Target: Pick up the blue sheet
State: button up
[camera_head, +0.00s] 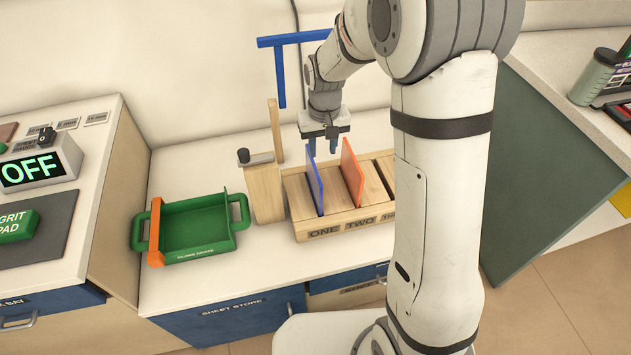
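The blue sheet (315,186) stands upright on edge in the slot marked ONE of a wooden rack (330,226). An orange sheet (352,174) stands in the slot marked TWO, to its right. My gripper (324,147) points down over the rack, just above the top of the blue sheet. Its two fingers are apart with a gap between them. The left finger overlaps the sheet's top edge in the picture; I cannot tell whether they touch. The lower edge of the blue sheet is hidden in the slot.
A green tray (192,252) with an orange bar (156,226) lies left of the rack. A wooden post (275,130) stands between them, with a blue T-shaped bar (280,75) behind it. A display (37,168) reading OFF is at far left. My arm hides the rack's right end.

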aim_at(314, 173)
jog(key=f, duration=0.4)
jog(key=w+a+f, duration=0.1)
jog(key=f, duration=0.3)
jog(key=w+a+f, duration=0.1)
jog(key=f, duration=0.3)
jog(key=shift+a+f, duration=0.1)
jog(key=shift+c, duration=0.3)
grip_shut()
dwell(0.8)
